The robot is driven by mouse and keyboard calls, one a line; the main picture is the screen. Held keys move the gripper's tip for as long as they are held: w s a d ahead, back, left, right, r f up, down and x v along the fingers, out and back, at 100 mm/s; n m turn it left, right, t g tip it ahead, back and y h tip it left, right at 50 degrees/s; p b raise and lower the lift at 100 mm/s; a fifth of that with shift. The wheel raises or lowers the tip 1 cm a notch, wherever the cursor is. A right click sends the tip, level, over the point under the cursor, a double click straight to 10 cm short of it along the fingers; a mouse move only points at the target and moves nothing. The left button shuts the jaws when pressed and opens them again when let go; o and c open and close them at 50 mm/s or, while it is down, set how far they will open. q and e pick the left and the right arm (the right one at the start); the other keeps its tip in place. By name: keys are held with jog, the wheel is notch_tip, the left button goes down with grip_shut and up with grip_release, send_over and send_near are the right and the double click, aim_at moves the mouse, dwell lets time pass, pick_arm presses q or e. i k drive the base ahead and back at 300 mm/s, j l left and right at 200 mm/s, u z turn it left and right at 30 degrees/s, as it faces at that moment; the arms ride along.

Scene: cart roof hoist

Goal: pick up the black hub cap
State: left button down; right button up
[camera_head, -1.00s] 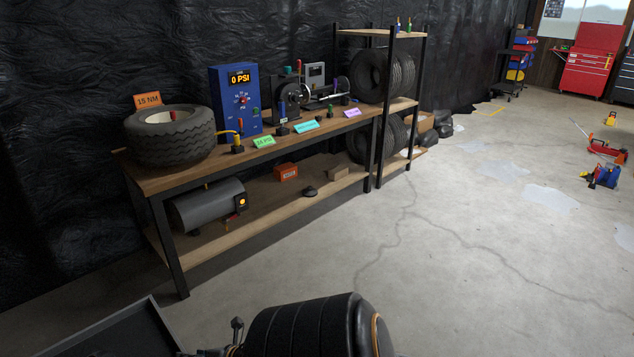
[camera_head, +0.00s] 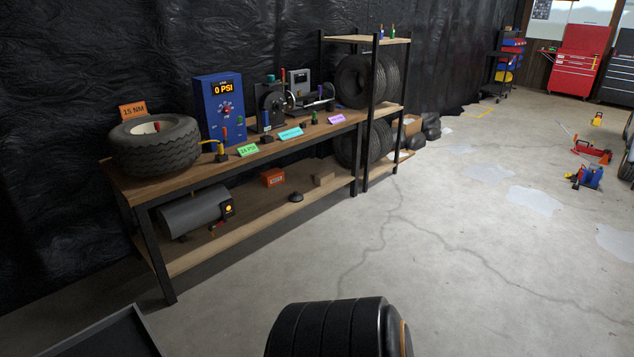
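A small dark, low, rounded object (camera_head: 296,197) sits on the lower shelf of the workbench, right of an orange-red box. It may be the black hub cap, but it is too small to tell for sure. Neither of my grippers is in view. A thick black ribbed cylinder with an orange ring at the bottom edge seems to be part of my arm.
The workbench (camera_head: 150,189) holds a tire (camera_head: 152,150), a blue 0 PSI box (camera_head: 218,108) and several small tools. A grey tank (camera_head: 190,213) and an orange-red box (camera_head: 272,178) are on its lower shelf. A dark tray (camera_head: 85,335) is at lower left.

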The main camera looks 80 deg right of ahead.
aim_at(296, 197)
jog(key=l+z, duration=0.25)
jog(key=z, duration=0.15)
jog(key=l+z, duration=0.2)
jog(key=z, duration=0.2)
jog(key=i+l+z, duration=0.1)
jog(key=z, duration=0.3)
jog(key=i+l+z, duration=0.15)
jog(key=l+z, duration=0.25)
jog(key=j, duration=0.1)
